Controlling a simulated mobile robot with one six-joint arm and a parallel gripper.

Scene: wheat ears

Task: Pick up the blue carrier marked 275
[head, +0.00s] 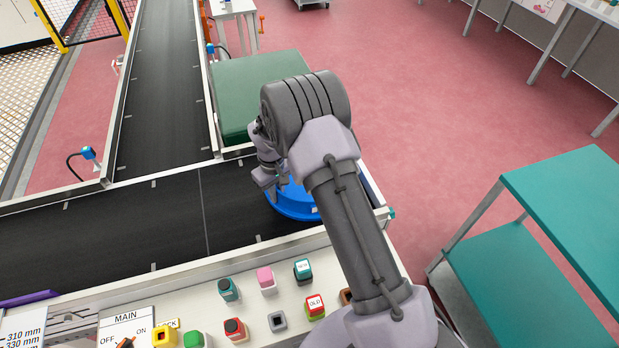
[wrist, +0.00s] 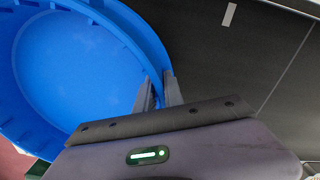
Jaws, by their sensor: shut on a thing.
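The blue carrier (head: 293,203) is a round, open tub on the black conveyor, partly hidden behind my arm in the head view. In the wrist view the blue carrier (wrist: 75,60) fills the upper left, with its empty inside and raised rim showing. My gripper (wrist: 158,92) is shut on the carrier's rim, one finger inside the wall and one outside. In the head view my gripper (head: 272,182) is at the carrier's left side. No number 275 is readable on the carrier. I cannot tell whether it touches the belt.
The black conveyor (head: 120,225) runs left, and another belt (head: 160,90) leads away at the back. A control panel (head: 215,300) with several coloured buttons is in front. A green block (head: 235,90) stands behind the belt. A teal table (head: 570,200) stands at the right.

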